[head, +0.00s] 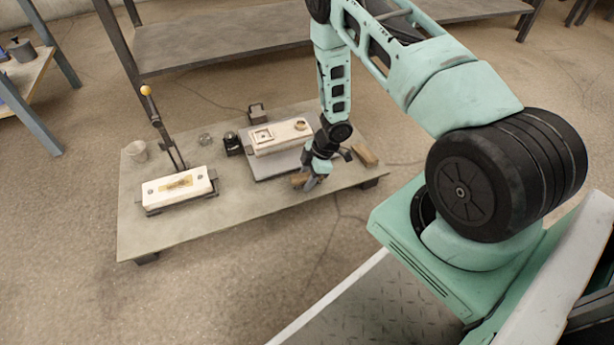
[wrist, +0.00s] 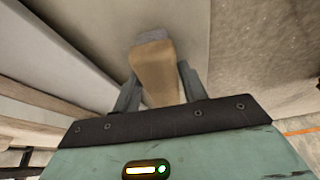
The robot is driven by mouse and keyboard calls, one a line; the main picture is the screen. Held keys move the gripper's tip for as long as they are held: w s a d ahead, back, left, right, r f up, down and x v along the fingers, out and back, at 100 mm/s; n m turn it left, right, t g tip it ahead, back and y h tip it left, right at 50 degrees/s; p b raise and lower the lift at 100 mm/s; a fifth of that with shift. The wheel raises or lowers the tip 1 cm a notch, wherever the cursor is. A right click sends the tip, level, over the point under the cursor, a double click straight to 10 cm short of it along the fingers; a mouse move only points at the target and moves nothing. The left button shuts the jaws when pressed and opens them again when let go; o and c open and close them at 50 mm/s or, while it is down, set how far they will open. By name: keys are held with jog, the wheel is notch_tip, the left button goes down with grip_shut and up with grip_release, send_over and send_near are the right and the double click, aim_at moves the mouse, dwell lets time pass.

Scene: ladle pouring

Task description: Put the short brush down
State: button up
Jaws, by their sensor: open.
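The short brush (wrist: 155,72) has a tan wooden body with a grey end. In the wrist view it lies between the two fingers of my gripper (wrist: 157,85), which is open around it. In the head view my gripper (head: 311,181) is low over the front right part of the table (head: 240,212). The brown end of the brush (head: 299,179) shows at its left side, at table height. The fingers hide part of the brush, and I cannot tell whether one touches it.
A pale block on a grey plate (head: 272,165) stands just left of my gripper. A brown wooden block (head: 364,155) lies to the right. A white mould with a lever (head: 179,188), a cup (head: 137,151) and a dark jar (head: 232,143) are further left. The front table surface is clear.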

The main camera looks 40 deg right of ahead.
jog(key=shift+s+a+f+b, duration=0.2)
jog(key=shift+s+b, duration=0.2)
jog(key=shift+r+b, duration=0.15)
jog(key=shift+b, duration=0.25)
jog(key=w+p+v, duration=0.1)
jog(key=p+v, duration=1.2)
jog(key=v, duration=0.5)
jog(key=w+a+r+m+t+h, duration=0.15)
jog(key=w+a+r, duration=0.25)
jog(key=a+r, duration=0.4)
jog(key=w+a+r+m+t+h, duration=0.15)
jog(key=w+a+r, duration=0.35)
jog(key=r, duration=0.5)
jog(key=s+a+r+m+g, duration=0.2)
jog(key=s+a+r, duration=1.1)
jog(key=s, duration=0.4)
jog(key=s+a+r+g, duration=0.1)
jog(key=s+a, duration=0.1)
jog(key=s, duration=0.5)
jog(key=s+a+r+m+g, duration=0.1)
jog(key=s+a+r, duration=0.1)
jog(key=s, duration=0.5)
jog(key=shift+a+g+h, duration=0.3)
jog(key=shift+g, duration=0.1)
